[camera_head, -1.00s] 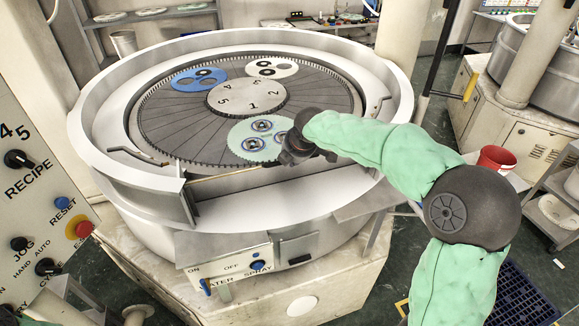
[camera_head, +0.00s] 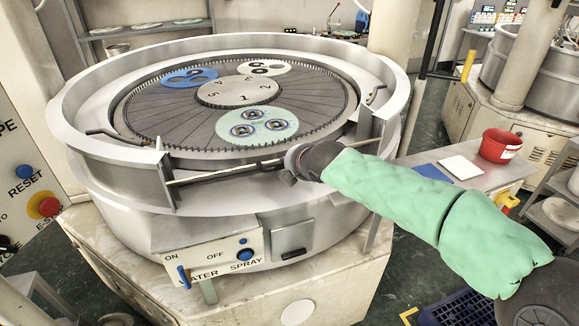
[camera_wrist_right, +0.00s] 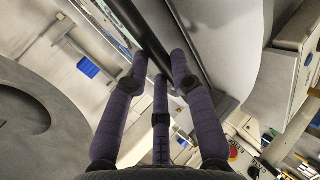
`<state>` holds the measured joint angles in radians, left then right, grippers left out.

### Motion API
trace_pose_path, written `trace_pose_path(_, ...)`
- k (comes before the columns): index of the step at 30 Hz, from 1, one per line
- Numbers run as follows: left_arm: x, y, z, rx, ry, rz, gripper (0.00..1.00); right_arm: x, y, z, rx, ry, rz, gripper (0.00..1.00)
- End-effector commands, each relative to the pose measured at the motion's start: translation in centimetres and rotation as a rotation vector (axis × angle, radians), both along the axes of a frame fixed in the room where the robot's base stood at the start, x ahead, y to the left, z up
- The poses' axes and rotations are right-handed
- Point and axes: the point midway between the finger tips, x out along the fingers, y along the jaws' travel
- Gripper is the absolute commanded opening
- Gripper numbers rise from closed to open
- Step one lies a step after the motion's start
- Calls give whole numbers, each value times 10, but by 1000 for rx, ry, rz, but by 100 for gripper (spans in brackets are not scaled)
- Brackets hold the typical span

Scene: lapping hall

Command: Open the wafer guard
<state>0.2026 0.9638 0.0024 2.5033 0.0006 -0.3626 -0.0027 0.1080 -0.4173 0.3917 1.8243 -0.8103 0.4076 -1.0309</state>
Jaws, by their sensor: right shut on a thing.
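The lapping machine's round tub (camera_head: 75,125) has a gap in its front rim. A thin bar, which looks like part of the wafer guard (camera_head: 225,172), runs across this gap. In the head view my right gripper (camera_head: 292,168) is at the bar's middle, in front of the pale green carrier (camera_head: 272,141) with three wafers. In the right wrist view my three purple fingers (camera_wrist_right: 160,70) close around a dark bar (camera_wrist_right: 138,28) beside a grey panel. The fingertips' contact is partly hidden. My left gripper is out of view.
A blue carrier (camera_head: 190,78) and a white carrier (camera_head: 263,68) lie farther back on the grooved plate. The water-spray box (camera_head: 212,258) juts from the tub's front. A side table with a red bucket (camera_head: 498,146) stands at right. A red emergency stop (camera_head: 45,206) is at left.

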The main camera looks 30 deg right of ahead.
Motion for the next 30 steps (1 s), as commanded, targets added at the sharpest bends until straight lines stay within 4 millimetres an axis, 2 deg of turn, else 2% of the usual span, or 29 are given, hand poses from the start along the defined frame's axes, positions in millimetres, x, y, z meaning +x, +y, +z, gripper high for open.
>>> trace_pose_path(1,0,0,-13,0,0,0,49,-4,1,-12,2,4,-1,0)
trace_pose_path(3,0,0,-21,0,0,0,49,-8,2,-19,2,6,-1,0)
trace_pose_path(15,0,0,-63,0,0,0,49,-29,7,-61,3,10,-1,0)
trace_pose_path(21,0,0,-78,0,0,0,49,-35,9,-81,2,11,-1,0)
trace_pose_path(29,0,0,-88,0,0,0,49,-38,9,-94,2,9,-1,0)
trace_pose_path(30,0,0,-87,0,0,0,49,-37,9,-92,1,8,-1,13)
